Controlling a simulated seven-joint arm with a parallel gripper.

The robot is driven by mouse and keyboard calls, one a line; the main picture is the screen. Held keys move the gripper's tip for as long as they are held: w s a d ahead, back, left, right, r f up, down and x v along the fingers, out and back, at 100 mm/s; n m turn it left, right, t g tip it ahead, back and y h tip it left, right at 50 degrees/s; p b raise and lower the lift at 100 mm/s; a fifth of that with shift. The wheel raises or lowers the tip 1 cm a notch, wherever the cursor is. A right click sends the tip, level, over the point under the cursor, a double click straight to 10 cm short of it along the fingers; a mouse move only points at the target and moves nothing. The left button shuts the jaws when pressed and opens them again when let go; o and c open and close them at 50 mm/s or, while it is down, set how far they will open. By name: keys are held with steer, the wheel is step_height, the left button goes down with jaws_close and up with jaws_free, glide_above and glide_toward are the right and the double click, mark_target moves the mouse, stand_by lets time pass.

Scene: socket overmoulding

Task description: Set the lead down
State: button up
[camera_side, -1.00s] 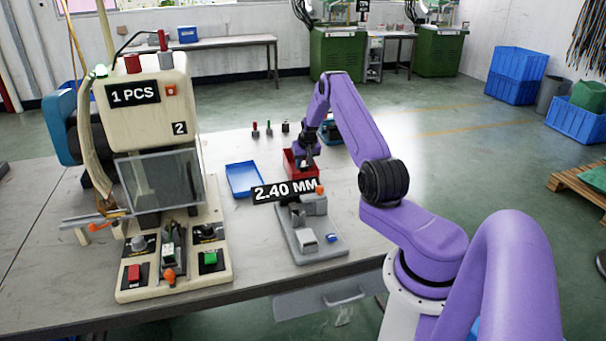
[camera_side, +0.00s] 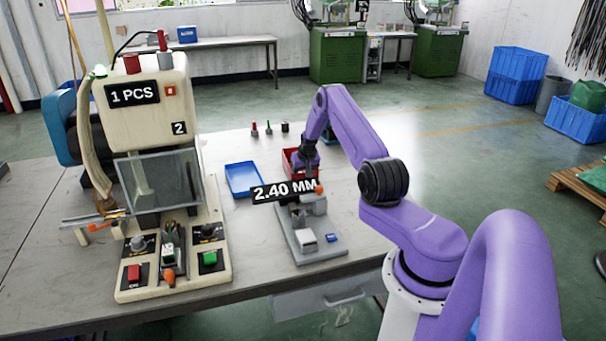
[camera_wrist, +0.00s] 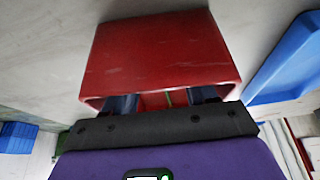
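My gripper (camera_side: 308,172) is at the red bin (camera_side: 289,158), near the middle of the table. In the wrist view the red bin (camera_wrist: 160,55) fills the upper middle, its near rim just beyond the gripper (camera_wrist: 163,99). The two dark fingers stand wide apart and reach down past that rim, so their tips are hidden. The lead cannot be made out in the side view.
A blue tray (camera_side: 243,180) lies left of the bin. In front is a grey fixture (camera_side: 309,243) under a "2.40 MM" readout (camera_side: 284,191). The moulding machine (camera_side: 150,105) stands at left. Small coloured items (camera_side: 269,129) stand behind. Bare table lies between machine and fixture.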

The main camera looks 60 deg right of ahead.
steer(key=shift+r, duration=0.1)
steer(key=v, duration=1.1)
steer(key=shift+r, duration=0.2)
steer(key=shift+s+a+r, duration=0.1)
steer(key=shift+r, duration=0.1)
steer(key=w+a+r+n+y, duration=0.1)
steer(key=w+a+r+n, duration=0.15)
steer(key=a, duration=0.65)
steer(key=w+a+r+n+y, duration=0.15)
steer(key=w+a+r, duration=0.25)
steer(key=a, duration=0.4)
steer(key=s+a+r+n, duration=0.2)
steer(key=a+n, duration=0.1)
steer(key=a, duration=0.6)
steer(key=s+a+r+n, duration=0.2)
steer(key=a+r+n, duration=0.1)
steer(key=a, duration=0.7)
steer(key=s+a+r+n+g+y, duration=0.25)
steer(key=s+a+n, duration=0.25)
steer(key=s+a, duration=0.75)
steer(key=s+d+r+n+h, duration=0.1)
steer(key=s+n, duration=0.5)
steer(key=s, duration=1.4)
steer(key=shift+s+r+n, duration=0.3)
